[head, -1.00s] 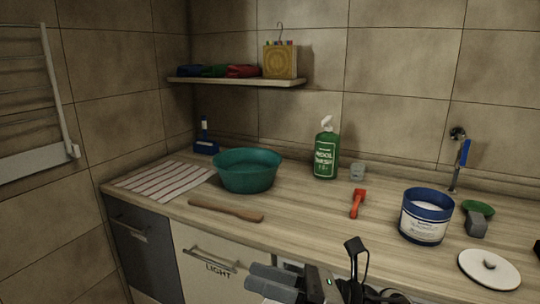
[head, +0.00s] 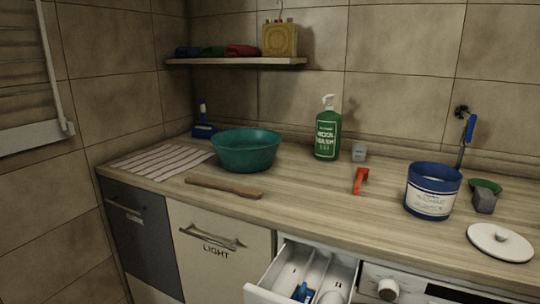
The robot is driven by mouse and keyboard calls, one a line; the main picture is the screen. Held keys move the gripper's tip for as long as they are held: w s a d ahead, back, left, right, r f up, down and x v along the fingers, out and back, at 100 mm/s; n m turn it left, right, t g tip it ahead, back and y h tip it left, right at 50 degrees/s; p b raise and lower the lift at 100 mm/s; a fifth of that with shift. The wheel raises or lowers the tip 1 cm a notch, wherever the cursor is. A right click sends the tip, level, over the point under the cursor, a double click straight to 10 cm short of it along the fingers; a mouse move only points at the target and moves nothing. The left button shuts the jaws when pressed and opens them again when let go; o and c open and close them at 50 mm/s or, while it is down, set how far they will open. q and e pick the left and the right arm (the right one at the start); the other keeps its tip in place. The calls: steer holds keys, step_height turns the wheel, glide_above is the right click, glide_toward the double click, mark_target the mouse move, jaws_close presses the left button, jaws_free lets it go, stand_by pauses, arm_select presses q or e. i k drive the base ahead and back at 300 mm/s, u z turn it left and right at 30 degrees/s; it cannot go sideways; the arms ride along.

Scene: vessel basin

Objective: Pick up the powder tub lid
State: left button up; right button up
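The powder tub (head: 431,192) stands upright and open on the right part of the worktop, blue and white with a label and pale contents inside. The round white lid (head: 500,242) with a small knob lies flat on the worktop to the right and in front of the tub, near the front edge. It lies apart from the tub and nothing covers it. Neither gripper shows in the head view now.
An open detergent drawer (head: 304,273) sticks out below the worktop. A grey and green scoop (head: 484,197) lies behind the lid, and a red tool (head: 360,181) left of the tub.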

mark_target(498, 241)
steer(key=z, duration=0.25)
steer(key=k, duration=0.1)
steer(key=z, duration=2.65)
steer(key=i, duration=0.95)
steer(key=u, duration=0.85)
